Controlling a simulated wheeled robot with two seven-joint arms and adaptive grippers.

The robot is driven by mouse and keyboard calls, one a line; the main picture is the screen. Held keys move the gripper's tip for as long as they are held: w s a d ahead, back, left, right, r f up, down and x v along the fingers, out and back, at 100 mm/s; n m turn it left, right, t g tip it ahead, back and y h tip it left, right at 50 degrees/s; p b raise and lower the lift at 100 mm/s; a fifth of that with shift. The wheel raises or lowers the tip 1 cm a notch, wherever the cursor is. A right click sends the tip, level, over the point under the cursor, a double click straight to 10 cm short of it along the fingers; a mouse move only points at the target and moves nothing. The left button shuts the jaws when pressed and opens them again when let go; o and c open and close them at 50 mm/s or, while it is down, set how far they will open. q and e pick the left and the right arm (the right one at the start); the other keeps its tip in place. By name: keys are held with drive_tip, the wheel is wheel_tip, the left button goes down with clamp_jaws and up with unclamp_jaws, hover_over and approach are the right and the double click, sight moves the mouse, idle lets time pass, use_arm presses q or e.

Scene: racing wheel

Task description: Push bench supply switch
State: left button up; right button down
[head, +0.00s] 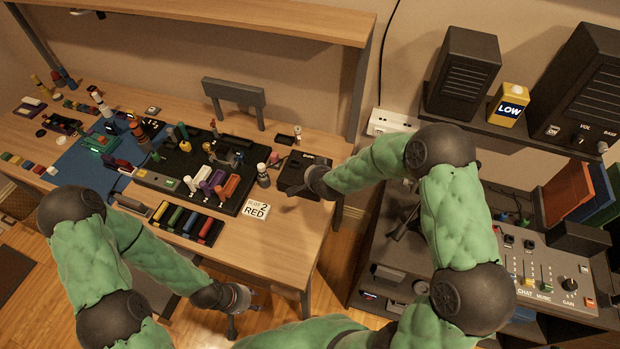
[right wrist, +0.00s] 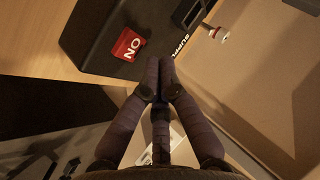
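The bench supply is a black box (head: 297,169) at the right end of the wooden desk. In the right wrist view the supply (right wrist: 100,38) fills the upper left, with part of the word SUPPLY readable on it. In the head view my right gripper (head: 292,191) is at the front of the box; contact cannot be told. My left gripper (head: 232,318) hangs low, in front of the desk and away from the supply.
A card reading RED 2 (head: 256,210) lies left of the supply. A black tray with small parts (head: 240,150) and a blue mat (head: 85,165) cover the desk's middle. A mixer panel (head: 545,275) and speakers (head: 463,72) stand right.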

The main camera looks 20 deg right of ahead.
drive_tip(key=shift+r+p, duration=1.75)
drive_tip(key=shift+r, duration=0.65)
drive_tip(key=shift+f, duration=0.1)
